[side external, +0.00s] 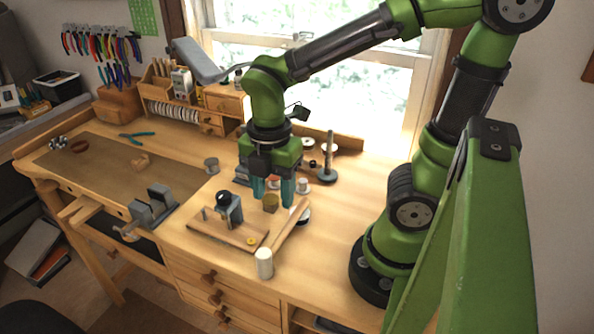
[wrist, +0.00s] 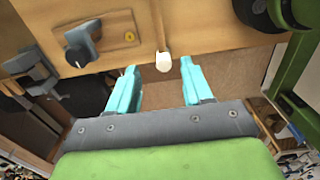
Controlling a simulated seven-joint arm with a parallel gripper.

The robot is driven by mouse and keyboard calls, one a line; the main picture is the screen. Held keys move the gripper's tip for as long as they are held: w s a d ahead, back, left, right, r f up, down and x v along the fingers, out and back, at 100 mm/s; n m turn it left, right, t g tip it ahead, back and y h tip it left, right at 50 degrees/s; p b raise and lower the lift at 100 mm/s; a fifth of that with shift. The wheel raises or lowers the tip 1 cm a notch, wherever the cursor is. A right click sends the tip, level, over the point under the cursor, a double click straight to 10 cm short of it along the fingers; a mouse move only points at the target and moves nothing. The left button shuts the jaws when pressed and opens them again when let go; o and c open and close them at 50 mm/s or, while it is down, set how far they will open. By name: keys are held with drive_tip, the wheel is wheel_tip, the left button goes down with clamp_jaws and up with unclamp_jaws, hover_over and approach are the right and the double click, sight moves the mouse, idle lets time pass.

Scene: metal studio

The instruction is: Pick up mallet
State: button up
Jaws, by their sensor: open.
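The mallet lies on the wooden bench, with a light wooden handle (side external: 291,224) and a white cylindrical head (side external: 264,263) near the front edge. In the wrist view, the white head (wrist: 163,62) shows between the fingertips in the picture, at the bench edge, with the handle running up and away. My gripper (side external: 273,194) has teal fingers spread apart and empty, pointing down above the bench, behind and left of the handle in the side view. The open fingers also show in the wrist view (wrist: 158,66). The exact height of the fingertips is hard to tell.
A wooden board (side external: 229,235) with a dark clamp-like device (side external: 229,207) lies left of the mallet. A small brass-coloured cylinder (side external: 270,203) stands close to the fingers. A dark spindle (side external: 328,165) stands behind right. A grey vise (side external: 152,205) sits at left. Bench right of the handle is mostly clear.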

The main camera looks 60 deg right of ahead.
sight(276, 243)
wheel_tip(276, 243, down, 16)
drive_tip(key=shift+f, duration=0.1)
idle(0.5)
drive_tip(key=shift+c, duration=0.3)
clamp_jaws()
idle(1.0)
